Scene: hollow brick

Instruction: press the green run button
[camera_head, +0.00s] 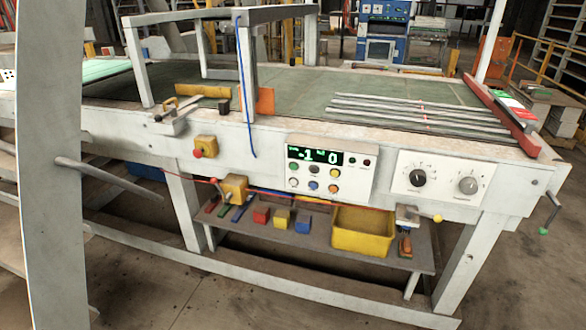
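A white control panel (330,180) is on the front of the long machine table. Its dark display (315,156) shows green characters, which look like "-1" and "0". Below the display is a cluster of small round buttons. A green-looking button (293,168) is at the upper left of this cluster. Blue (313,186) and orange (333,188) buttons are in the lower row. A small dark red button (367,162) is at the panel's upper right. The labels are too small to read, so I cannot tell which button is run. Neither gripper is in view.
Right of the panel is a plate with two knobs (418,178). A yellow box with a red button (205,147) is to the left. The shelf below holds coloured blocks (261,215) and a yellow bin (361,240). A tall grey post (50,200) stands at the left. Open floor lies in front.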

